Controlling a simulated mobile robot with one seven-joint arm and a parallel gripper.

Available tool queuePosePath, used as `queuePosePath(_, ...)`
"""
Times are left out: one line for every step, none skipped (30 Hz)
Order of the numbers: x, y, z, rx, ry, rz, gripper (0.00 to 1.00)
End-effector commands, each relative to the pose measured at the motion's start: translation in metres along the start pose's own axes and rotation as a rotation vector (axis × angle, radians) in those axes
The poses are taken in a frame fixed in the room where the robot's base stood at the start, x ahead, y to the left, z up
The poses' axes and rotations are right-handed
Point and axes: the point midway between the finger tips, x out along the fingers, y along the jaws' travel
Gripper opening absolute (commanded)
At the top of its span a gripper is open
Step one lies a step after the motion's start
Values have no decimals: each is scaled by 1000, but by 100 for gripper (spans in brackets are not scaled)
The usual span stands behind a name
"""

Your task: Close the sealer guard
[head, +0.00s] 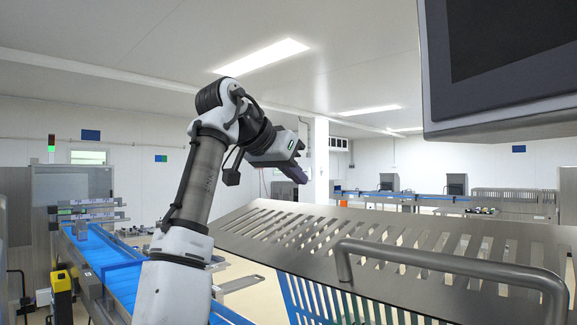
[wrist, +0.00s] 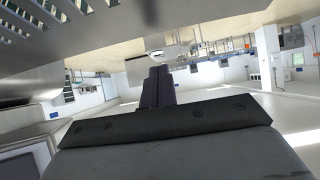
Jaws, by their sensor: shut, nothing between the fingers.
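The sealer guard (head: 390,235) is a slotted grey metal panel in the lower right of the head view. It sits raised and tilted, with a bar handle (head: 450,262) along its near side. My gripper (head: 300,174) is shut and empty, above and beyond the guard's far left edge, apart from the handle. In the wrist view the shut dark fingers (wrist: 157,85) point away over open room. A slotted metal panel (wrist: 35,12) fills that view's upper left; I cannot tell for sure that it is the guard.
A dark screen in a grey housing (head: 505,60) hangs at the upper right. A blue conveyor (head: 110,262) runs along the left, near a yellow box (head: 62,281). Blue slats (head: 315,300) show under the guard. The air above the guard's left part is free.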

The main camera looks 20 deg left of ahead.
Motion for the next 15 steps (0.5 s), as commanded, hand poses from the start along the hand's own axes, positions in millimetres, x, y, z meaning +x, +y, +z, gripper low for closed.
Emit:
queuePosePath(11,0,-1,1,-2,0,0)
queuePosePath(18,0,-1,1,-2,1,0)
queuePosePath(27,0,0,1,-2,1,0)
queuePosePath(33,0,-1,1,-2,0,0)
queuePosePath(40,0,-1,1,-1,0,0)
queuePosePath(48,0,-1,0,-2,1,0)
queuePosePath(51,-1,0,0,0,0,0)
queuePosePath(45,-2,6,1,2,-5,0)
queuePosePath(40,-2,11,1,2,-4,0)
queuePosePath(38,-2,14,0,2,-4,0)
queuePosePath(36,-2,17,-1,1,-4,0)
queuePosePath(33,-1,19,0,1,-2,0)
queuePosePath(31,-1,21,1,1,-3,0)
queuePosePath(30,-1,23,0,1,-4,0)
queuePosePath(28,-1,25,1,1,-2,0)
